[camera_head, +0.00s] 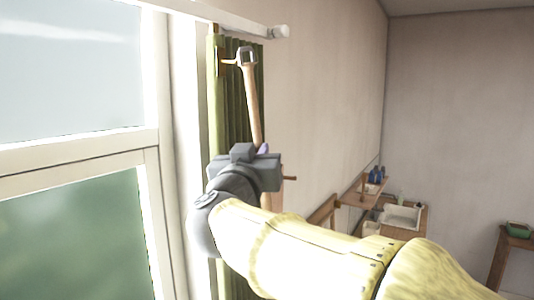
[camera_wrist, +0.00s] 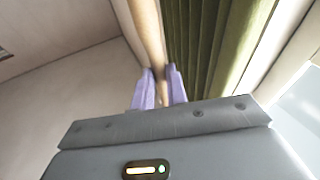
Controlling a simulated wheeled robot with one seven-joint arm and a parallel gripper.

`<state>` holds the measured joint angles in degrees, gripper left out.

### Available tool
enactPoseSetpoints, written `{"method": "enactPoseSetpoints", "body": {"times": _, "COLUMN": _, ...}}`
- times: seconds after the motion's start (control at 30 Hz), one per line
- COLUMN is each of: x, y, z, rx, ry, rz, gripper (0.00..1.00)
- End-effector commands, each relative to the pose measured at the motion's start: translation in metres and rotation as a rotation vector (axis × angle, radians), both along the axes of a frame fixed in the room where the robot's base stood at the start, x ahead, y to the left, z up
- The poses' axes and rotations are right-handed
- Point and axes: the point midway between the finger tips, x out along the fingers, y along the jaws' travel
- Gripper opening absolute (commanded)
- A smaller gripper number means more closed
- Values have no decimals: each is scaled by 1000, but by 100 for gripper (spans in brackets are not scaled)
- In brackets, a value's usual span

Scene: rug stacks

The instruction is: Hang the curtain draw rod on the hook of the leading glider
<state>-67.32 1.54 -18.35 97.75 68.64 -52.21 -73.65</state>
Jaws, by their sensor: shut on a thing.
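The draw rod (camera_head: 252,100) is a pale wooden stick standing nearly upright, with a square grey metal eye (camera_head: 247,57) at its top. My gripper (camera_head: 263,149) is shut on the rod's shaft below the eye. In the wrist view the purple fingertips of my gripper (camera_wrist: 160,70) close around the rod (camera_wrist: 147,30). The green curtain (camera_head: 234,110) hangs behind the rod. A small brownish piece (camera_head: 228,61), perhaps the glider's hook, shows just left of the eye. I cannot tell whether they touch. The glider itself is not clear.
A white curtain rail (camera_head: 235,20) runs above, ending in a round cap (camera_head: 280,32). A window (camera_head: 75,150) is at the left. A wooden shelf (camera_head: 362,195) with blue bottles stands along the right wall, and a table with a green box (camera_head: 518,229) stands far right.

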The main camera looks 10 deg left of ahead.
Motion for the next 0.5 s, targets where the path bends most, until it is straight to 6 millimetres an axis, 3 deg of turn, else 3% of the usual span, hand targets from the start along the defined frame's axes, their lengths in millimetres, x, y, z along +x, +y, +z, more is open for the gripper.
{"method": "enactPoseSetpoints", "body": {"times": 0.5, "x": 10, "y": 24, "z": -1, "rx": -1, "ry": 0, "rz": 1, "gripper": 0}}
